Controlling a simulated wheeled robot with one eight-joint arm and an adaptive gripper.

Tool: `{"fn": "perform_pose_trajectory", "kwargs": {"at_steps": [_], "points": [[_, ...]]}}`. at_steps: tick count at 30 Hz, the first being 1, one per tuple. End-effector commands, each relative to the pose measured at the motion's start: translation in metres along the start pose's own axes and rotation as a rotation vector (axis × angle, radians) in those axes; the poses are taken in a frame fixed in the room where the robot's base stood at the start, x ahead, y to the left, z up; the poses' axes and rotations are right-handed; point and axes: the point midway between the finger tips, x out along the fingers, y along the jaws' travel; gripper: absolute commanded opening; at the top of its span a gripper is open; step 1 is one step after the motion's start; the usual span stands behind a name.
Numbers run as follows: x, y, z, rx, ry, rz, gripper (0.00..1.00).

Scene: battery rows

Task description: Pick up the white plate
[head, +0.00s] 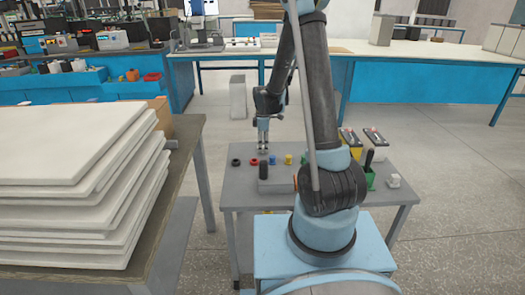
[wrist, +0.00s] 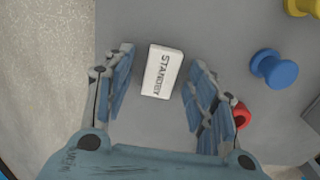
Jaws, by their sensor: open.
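The white plate (wrist: 161,72) is a small rectangle with dark lettering that reads STANDBY. It lies on the grey table (wrist: 215,25) in the wrist view. My gripper (wrist: 163,60) is open, with one finger on each side of the plate and a gap to both. The fingers do not appear to touch it. In the head view my gripper (head: 263,148) points down over the far left part of the table. I cannot make out the plate clearly there.
Right of the gripper are a red round piece (wrist: 242,115), a blue spool (wrist: 274,69) and a yellow spool (wrist: 303,6). In the head view, a green holder (head: 369,176) and batteries stand at the table's right. A stack of white boards (head: 75,190) is at left.

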Motion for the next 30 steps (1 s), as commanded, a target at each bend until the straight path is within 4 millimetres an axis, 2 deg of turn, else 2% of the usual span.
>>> {"fn": "perform_pose_trajectory", "kwargs": {"at_steps": [4,9,22,26,30], "points": [[0.000,0.000,0.000,0.000,0.000,0.000,0.49],[0.000,0.000,0.000,0.000,0.000,0.000,0.12],[-0.004,0.000,0.000,0.000,0.000,0.000,0.11],[-0.016,0.000,0.000,0.000,0.000,0.000,0.11],[-0.037,-0.001,0.000,0.000,0.000,0.000,0.11]]}}
